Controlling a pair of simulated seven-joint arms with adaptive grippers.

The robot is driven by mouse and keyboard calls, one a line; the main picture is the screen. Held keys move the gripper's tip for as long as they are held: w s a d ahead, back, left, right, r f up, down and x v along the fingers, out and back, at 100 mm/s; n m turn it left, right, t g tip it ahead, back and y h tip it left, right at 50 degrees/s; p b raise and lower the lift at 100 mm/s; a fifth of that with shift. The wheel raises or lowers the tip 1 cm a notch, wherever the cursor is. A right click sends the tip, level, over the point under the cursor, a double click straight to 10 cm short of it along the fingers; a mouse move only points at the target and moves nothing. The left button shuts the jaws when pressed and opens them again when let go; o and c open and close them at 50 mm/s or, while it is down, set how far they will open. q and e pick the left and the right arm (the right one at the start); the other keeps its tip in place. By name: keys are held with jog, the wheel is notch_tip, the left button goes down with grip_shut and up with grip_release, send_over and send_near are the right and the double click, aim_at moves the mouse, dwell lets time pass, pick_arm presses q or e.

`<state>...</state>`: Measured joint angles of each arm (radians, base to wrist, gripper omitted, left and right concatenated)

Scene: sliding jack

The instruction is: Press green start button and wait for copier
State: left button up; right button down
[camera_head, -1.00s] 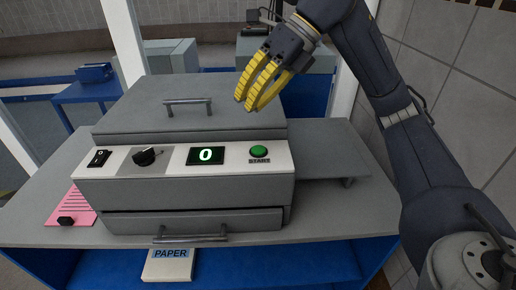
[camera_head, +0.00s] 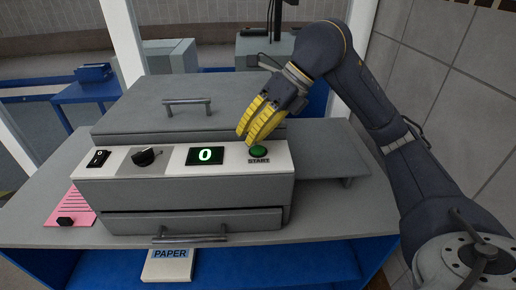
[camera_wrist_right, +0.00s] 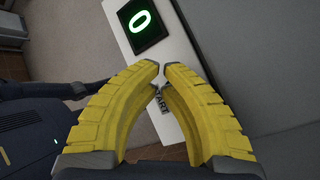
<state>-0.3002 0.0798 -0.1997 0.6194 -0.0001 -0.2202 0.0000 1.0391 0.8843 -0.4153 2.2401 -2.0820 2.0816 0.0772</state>
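The grey copier (camera_head: 190,190) stands on the table with its lid down. On its white front panel are a black display (camera_head: 205,156) reading 0 and the green start button (camera_head: 259,151), labelled START. My right gripper (camera_head: 245,142) has yellow fingers, with the tips just above and left of the button. In the right wrist view its fingertips (camera_wrist_right: 161,66) are close together with a narrow gap and nothing between them. There the fingers hide the button; only part of the START label shows. Contact with the button cannot be told. My left gripper is not in view.
The panel also has a power switch (camera_head: 98,158) and a black knob (camera_head: 147,156). A pink sheet (camera_head: 72,208) with a small black block (camera_head: 66,221) lies at left. A PAPER pack (camera_head: 168,265) sits on the blue shelf below.

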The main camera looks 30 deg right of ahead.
aim_at(251, 149)
jog(key=shift+f, duration=0.25)
dwell(1.4)
jog(key=shift+f, duration=0.25)
jog(key=shift+f, duration=0.4)
dwell(1.0)
jog(key=shift+r, duration=0.85)
jog(key=shift+r, duration=0.1)
jog(key=shift+r, duration=2.4)
